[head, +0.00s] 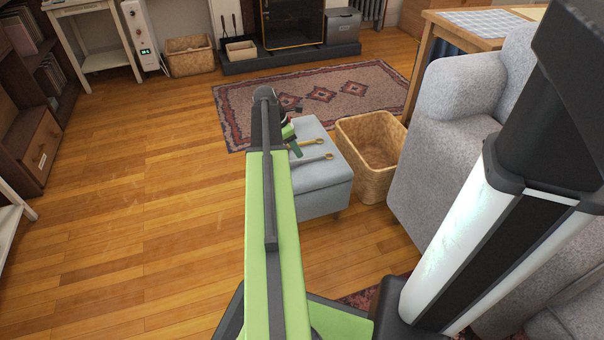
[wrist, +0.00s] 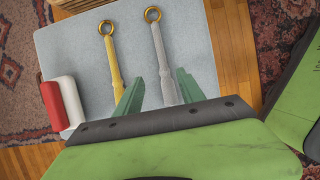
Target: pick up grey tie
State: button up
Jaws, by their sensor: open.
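The grey tie (wrist: 158,49) is a slim grey rod-like piece with a gold ring at its far end. It lies on the light grey-blue ottoman (wrist: 88,75), and it also shows in the head view (head: 312,162). My gripper (wrist: 159,76) is open, with one green finger on each side of the grey tie in the wrist view. I cannot tell how high the fingers are above it. The near end of the tie is hidden behind my gripper. In the head view my gripper (head: 293,141) is over the ottoman, partly hidden by my arm.
A yellow tie (wrist: 112,61) with a gold ring lies left of the grey one, close to the left finger. A red and white block (wrist: 65,103) sits at the ottoman's left edge. A wicker basket (head: 371,186) and grey sofa (head: 432,150) stand right of the ottoman.

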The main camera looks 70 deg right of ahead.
aim_at(301, 160)
jog(key=shift+s+d+f, duration=0.1)
jog(key=shift+f, duration=0.25)
jog(key=b+x, duration=0.5)
jog(key=shift+s+a+f, duration=0.1)
jog(key=shift+a+f, duration=0.2)
jog(key=shift+a, duration=0.05)
jog(key=shift+r, duration=0.2)
grip_shut()
